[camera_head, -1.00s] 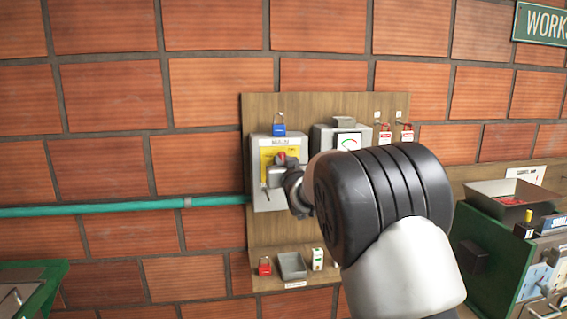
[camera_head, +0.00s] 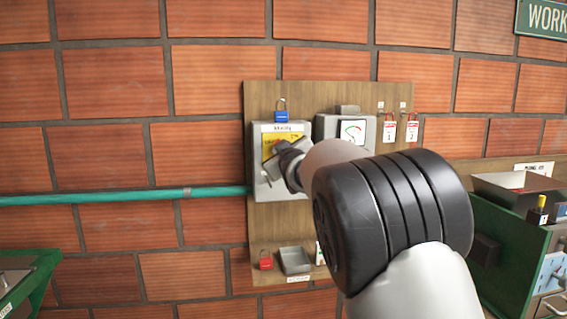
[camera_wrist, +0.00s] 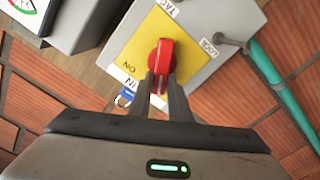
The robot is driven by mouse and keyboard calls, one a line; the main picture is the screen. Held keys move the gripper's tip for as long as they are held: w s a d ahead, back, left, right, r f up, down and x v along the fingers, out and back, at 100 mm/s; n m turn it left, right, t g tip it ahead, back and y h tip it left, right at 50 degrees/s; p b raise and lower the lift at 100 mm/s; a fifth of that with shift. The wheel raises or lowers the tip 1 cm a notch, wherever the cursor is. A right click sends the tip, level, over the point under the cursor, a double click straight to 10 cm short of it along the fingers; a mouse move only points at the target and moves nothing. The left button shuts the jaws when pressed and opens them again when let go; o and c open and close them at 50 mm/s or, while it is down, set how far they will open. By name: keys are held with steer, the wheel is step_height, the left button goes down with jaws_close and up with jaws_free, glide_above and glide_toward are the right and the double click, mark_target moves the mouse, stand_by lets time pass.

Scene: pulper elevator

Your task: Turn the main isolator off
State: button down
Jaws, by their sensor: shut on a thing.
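The main isolator (camera_head: 261,190) is a grey box with a yellow plate on the wooden wall board. In the wrist view its yellow plate (camera_wrist: 137,55) shows an "ON" label at left, and a red rotary handle (camera_wrist: 163,54) stands at its middle. My gripper (camera_wrist: 163,88) is shut on the lower end of the red handle. In the head view my gripper (camera_head: 284,160) is in front of the isolator and my arm hides the handle. The handle's far end points up in the wrist view, and that picture is tilted against the box.
A blue padlock (camera_head: 281,116) hangs above the isolator. A red padlock (camera_head: 265,261) and grey tray (camera_head: 294,262) sit on the ledge below. A green pipe (camera_head: 120,196) meets the isolator's left side.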

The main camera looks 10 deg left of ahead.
steer(key=n+b, duration=0.3)
steer(key=f+n+b, duration=0.1)
steer(key=n+b, duration=0.2)
steer(key=n, duration=0.1)
steer(key=a+f+n+b, duration=0.1)
steer(key=n+b, duration=0.2)
steer(key=n, duration=0.1)
steer(key=shift+s+b, duration=0.15)
steer(key=shift+b, duration=0.2)
steer(key=shift+n, duration=0.4)
steer(key=c, duration=1.6)
jaws_free()
steer(key=shift+a, duration=0.1)
steer(key=shift+c, duration=0.2)
steer(key=shift+s+f, duration=0.1)
